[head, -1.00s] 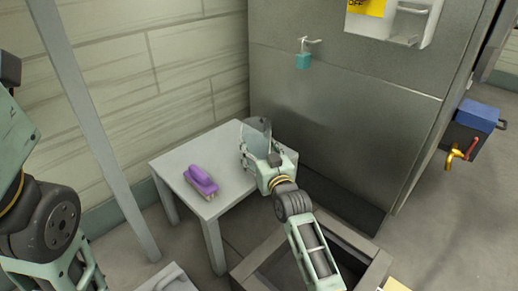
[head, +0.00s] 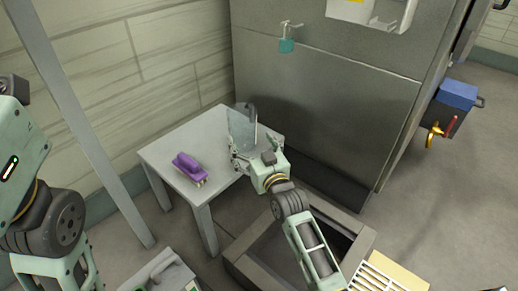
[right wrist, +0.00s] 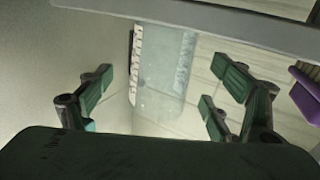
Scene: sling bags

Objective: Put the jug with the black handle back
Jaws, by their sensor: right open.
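A clear, see-through jug (head: 241,126) with a dark handle stands upright at the back right part of the small grey table (head: 190,137). My right gripper (head: 256,150) is at the table's right edge, in front of the jug, with its fingers spread and nothing held. In the right wrist view the jug (right wrist: 160,70) appears pale and see-through beyond the open fingers, with a gap between. My left arm is at the left edge of the head view; its gripper is out of the picture.
A purple-handled brush (head: 188,168) lies on the table, left of the jug. A large metal cabinet (head: 320,100) stands behind. A teal padlock-like thing (head: 287,46) hangs on it. An open grey box (head: 243,265) is on the floor below my right arm.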

